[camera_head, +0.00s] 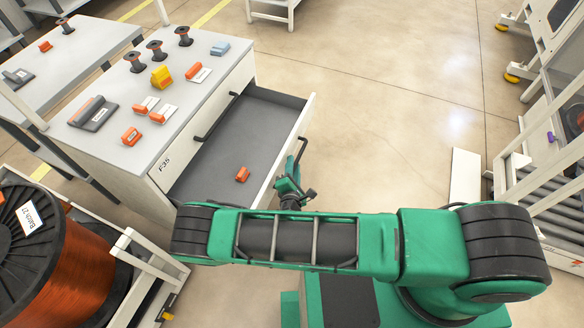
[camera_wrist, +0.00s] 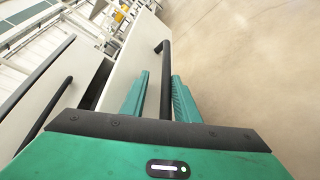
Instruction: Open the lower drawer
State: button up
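The grey-white cabinet (camera_head: 205,110) stands at the left in the head view. Its lower drawer (camera_head: 225,140) is pulled well out, showing a dark grey floor with one small orange item (camera_head: 242,174) on it. A closed drawer front with a dark handle (camera_head: 207,130) is above it. My gripper (camera_head: 291,182) is at the outer face of the open drawer. In the wrist view, the dark bar handle (camera_wrist: 166,70) lies between my two green fingers (camera_wrist: 158,95), with a gap visible at the fingers. Contact is not visible.
The cabinet top (camera_head: 110,85) holds spools, orange items and a dark device. A large copper wire spool (camera_head: 70,260) on a white frame stands at the lower left. A roller rack (camera_head: 545,190) stands at the right. The floor (camera_head: 390,110) beyond the drawer is clear.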

aim_at(270, 179)
jog(key=shift+o, duration=0.3)
jog(key=r, duration=0.1)
jog(key=a+r, duration=0.1)
jog(key=r, duration=0.1)
jog(key=shift+s+a+r, duration=0.15)
jog(key=shift+s+r, duration=0.1)
jog(key=shift+r, duration=0.1)
jog(key=s+a+r, duration=0.4)
jog(key=s, duration=0.1)
jog(key=s+a+r, duration=0.2)
jog(key=a, duration=0.1)
jog(key=shift+s, duration=0.4)
jog(key=shift+c, duration=0.3)
